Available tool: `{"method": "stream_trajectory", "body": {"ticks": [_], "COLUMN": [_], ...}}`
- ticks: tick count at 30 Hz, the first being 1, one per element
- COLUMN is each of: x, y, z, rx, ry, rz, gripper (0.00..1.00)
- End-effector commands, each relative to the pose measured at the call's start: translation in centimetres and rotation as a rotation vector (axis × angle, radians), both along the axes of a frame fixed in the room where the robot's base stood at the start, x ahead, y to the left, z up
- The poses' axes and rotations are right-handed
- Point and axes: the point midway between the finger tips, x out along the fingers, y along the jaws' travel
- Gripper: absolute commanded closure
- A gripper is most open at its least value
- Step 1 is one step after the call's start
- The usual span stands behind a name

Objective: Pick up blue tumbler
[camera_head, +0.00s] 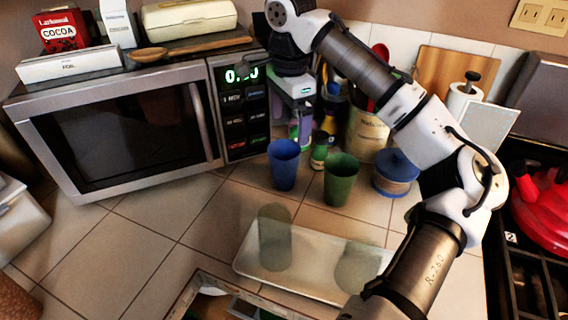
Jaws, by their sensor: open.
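The blue tumbler (284,166) stands upright on the tiled counter, just in front of the microwave's right end. A green tumbler (341,180) stands close to its right. My gripper (301,128) is above and a little behind the blue tumbler, pointing down. It is open, and nothing shows between its fingers. The fingertips are small in the picture, and the exact gap to the tumbler's rim cannot be told.
The microwave (125,125) is left of the tumbler. A small dark bottle (319,152) and a utensil crock (367,135) stand behind. A tray (308,272) with two see-through glasses lies in front. Counter left of the tray is clear.

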Motion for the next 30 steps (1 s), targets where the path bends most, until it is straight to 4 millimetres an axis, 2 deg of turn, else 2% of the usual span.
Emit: {"method": "stream_trajectory", "body": {"ticks": [3,7,15,24,30], "x": [0.0,0.0,-0.1,-0.3,-0.2], "y": [0.0,0.0,0.3,1.1,1.1], "z": [-2.6,-4.6,-6.6,-10.6,-11.2], "rx": [0.002,0.0,0.0,0.001,0.001], "ry": [0.002,0.001,0.0,0.0,-0.002], "rz": [0.0,-0.001,0.0,0.0,0.0], "gripper": [0.07,0.07,0.07,0.07,0.07]}}
